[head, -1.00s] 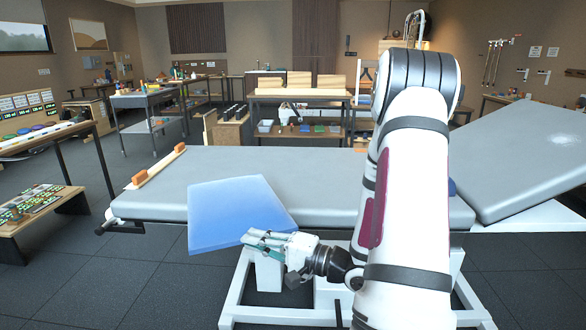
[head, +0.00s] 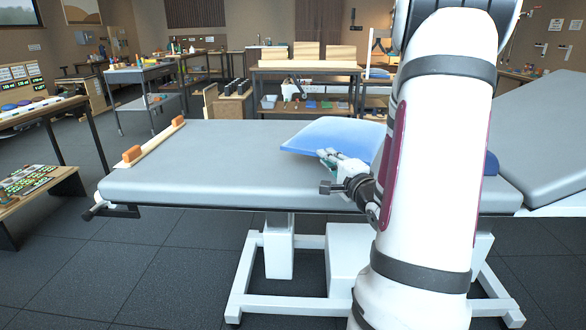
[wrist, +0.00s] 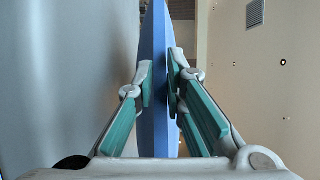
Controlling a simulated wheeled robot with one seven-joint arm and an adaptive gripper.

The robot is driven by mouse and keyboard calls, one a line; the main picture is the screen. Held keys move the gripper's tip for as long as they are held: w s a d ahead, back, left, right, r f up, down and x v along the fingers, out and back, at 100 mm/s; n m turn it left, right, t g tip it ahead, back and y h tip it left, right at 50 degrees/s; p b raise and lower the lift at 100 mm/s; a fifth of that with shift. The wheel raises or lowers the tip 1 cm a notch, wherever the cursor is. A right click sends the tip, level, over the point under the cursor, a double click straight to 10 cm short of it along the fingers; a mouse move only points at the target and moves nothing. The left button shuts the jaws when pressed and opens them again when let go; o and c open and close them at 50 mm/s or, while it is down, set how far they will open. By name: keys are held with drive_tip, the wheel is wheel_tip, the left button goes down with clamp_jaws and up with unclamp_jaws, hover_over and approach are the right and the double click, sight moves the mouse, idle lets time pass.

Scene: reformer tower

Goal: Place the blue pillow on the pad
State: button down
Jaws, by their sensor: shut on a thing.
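The blue pillow (head: 334,137) is a flat light-blue slab, seen above the grey padded table top (head: 190,178) in the head view. My gripper (head: 338,157) is shut on its near edge. In the wrist view the pillow (wrist: 160,90) stands edge-on between the two teal-padded fingers (wrist: 163,95), with the grey pad surface (wrist: 70,75) to the left. I cannot tell whether the pillow touches the pad. My arm hides the right part of the pillow and the table top behind it.
A wooden strip with two orange blocks (head: 131,154) lies along the left end of the table. A dark-blue object (head: 490,164) shows at right behind my arm. The tilted grey section (head: 545,130) rises at right. The left and middle of the pad are clear.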

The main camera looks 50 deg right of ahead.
drive_tip(key=b, duration=0.3)
hover_over(290, 181)
drive_tip(key=shift+f, duration=0.5)
wheel_tip(290, 181, down, 4)
drive_tip(key=shift+r+b, duration=0.25)
drive_tip(key=shift+b, duration=0.55)
drive_tip(key=c, duration=1.7)
unclamp_jaws()
drive_tip(key=shift+o, duration=0.2)
drive_tip(key=shift+s, duration=0.1)
